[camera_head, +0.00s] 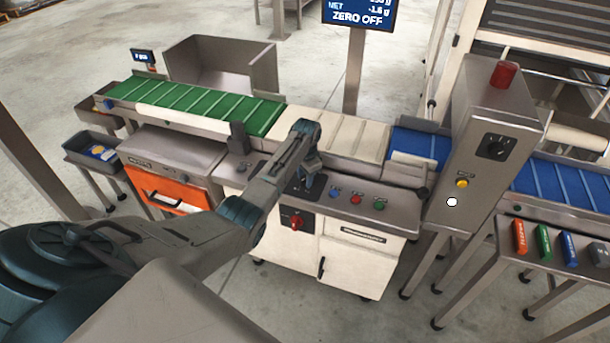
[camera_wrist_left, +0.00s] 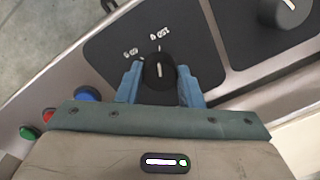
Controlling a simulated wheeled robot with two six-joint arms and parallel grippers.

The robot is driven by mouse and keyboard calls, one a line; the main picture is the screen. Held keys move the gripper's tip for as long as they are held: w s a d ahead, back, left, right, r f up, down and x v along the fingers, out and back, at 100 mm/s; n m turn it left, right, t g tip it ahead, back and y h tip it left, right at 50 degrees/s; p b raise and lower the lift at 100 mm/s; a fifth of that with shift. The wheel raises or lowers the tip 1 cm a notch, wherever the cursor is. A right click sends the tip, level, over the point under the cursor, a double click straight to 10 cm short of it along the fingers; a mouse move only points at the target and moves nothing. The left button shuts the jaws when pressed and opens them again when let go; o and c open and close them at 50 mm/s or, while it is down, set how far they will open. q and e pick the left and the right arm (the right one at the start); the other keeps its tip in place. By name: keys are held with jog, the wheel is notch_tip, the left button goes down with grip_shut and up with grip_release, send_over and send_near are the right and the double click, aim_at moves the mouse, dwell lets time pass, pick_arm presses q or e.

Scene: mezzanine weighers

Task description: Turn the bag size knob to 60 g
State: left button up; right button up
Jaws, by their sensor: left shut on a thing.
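The bag size knob (camera_wrist_left: 158,72) is a round black knob with a white pointer line, on a black plate in the left wrist view. Its pointer stands nearly upright in that view, toward the "150 g" label (camera_wrist_left: 160,33). The "60 g" label (camera_wrist_left: 130,52) is to the left of it. My left gripper (camera_wrist_left: 157,78) has its two blue fingers on either side of the knob and is shut on it. In the head view my left gripper (camera_head: 309,180) is down at the control panel (camera_head: 400,208) and hides the knob. My right gripper is not in view.
A second black knob (camera_wrist_left: 288,10) is beside the plate's label area. Blue (camera_head: 335,190), red (camera_head: 356,199) and green (camera_head: 379,205) buttons are right of my gripper. A red rotary switch (camera_head: 295,222) is below. A steel cabinet (camera_head: 480,150) stands to the right.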

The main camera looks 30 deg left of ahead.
pick_arm(q)
jog(key=shift+r+n+p, duration=0.2)
jog(key=shift+n+p, duration=0.7)
jog(key=shift+n, duration=0.3)
jog(key=shift+n+p, duration=0.5)
jog(key=shift+n, duration=0.4)
jog(key=n+p, duration=0.1)
jog(key=n, duration=0.3)
jog(key=shift+f, duration=0.1)
jog(key=shift+w+n+p, duration=0.1)
jog(key=shift+n+p, duration=0.45)
jog(key=shift+n, duration=0.75)
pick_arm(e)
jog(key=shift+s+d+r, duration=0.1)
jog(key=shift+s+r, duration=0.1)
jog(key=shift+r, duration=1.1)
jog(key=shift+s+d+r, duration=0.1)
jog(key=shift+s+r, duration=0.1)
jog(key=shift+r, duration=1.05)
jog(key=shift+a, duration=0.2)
pick_arm(q)
jog(key=o, duration=1)
jog(key=shift+f+g, duration=0.1)
jog(key=shift+g, duration=0.2)
jog(key=shift+c, duration=0.2)
notch_tip(320, 180, up, 11)
jog(key=shift+d, duration=0.2)
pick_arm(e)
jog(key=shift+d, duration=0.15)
